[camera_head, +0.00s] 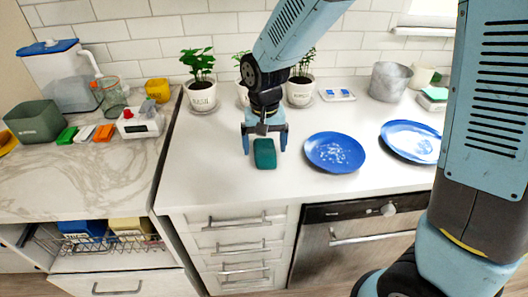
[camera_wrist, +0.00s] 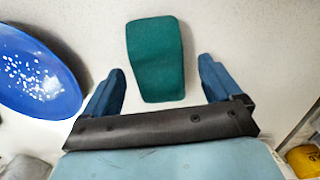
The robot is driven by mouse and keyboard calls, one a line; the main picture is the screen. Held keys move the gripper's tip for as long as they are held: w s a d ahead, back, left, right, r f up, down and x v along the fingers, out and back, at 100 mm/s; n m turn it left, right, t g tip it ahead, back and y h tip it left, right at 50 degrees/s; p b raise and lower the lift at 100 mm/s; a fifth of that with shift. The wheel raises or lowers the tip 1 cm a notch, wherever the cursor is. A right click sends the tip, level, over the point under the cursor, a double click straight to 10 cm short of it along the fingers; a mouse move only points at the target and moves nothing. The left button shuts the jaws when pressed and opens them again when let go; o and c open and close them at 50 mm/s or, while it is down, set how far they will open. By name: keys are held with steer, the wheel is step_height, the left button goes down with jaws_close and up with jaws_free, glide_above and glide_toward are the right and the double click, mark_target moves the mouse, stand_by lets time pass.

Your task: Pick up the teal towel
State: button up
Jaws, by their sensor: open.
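The teal towel (camera_head: 264,154) lies flat on the white countertop, a small folded rectangle. It also shows in the wrist view (camera_wrist: 155,58), just beyond my fingers and roughly centred between them. My gripper (camera_head: 265,142) points down over the towel in the head view, its two blue fingers spread to either side. In the wrist view my gripper (camera_wrist: 160,85) is open, with nothing between the fingertips except the near part of the towel below. The exact height of the fingertips above the counter is hard to tell.
A blue speckled plate (camera_head: 335,152) lies right of the towel, with a second blue plate (camera_head: 410,141) further right. Potted plants (camera_head: 202,95) and a metal bucket (camera_head: 390,82) stand along the back. The counter (camera_head: 215,160) left of the towel is clear.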

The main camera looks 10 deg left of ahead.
steer(key=shift+f, duration=0.8)
steer(key=c, duration=1.1)
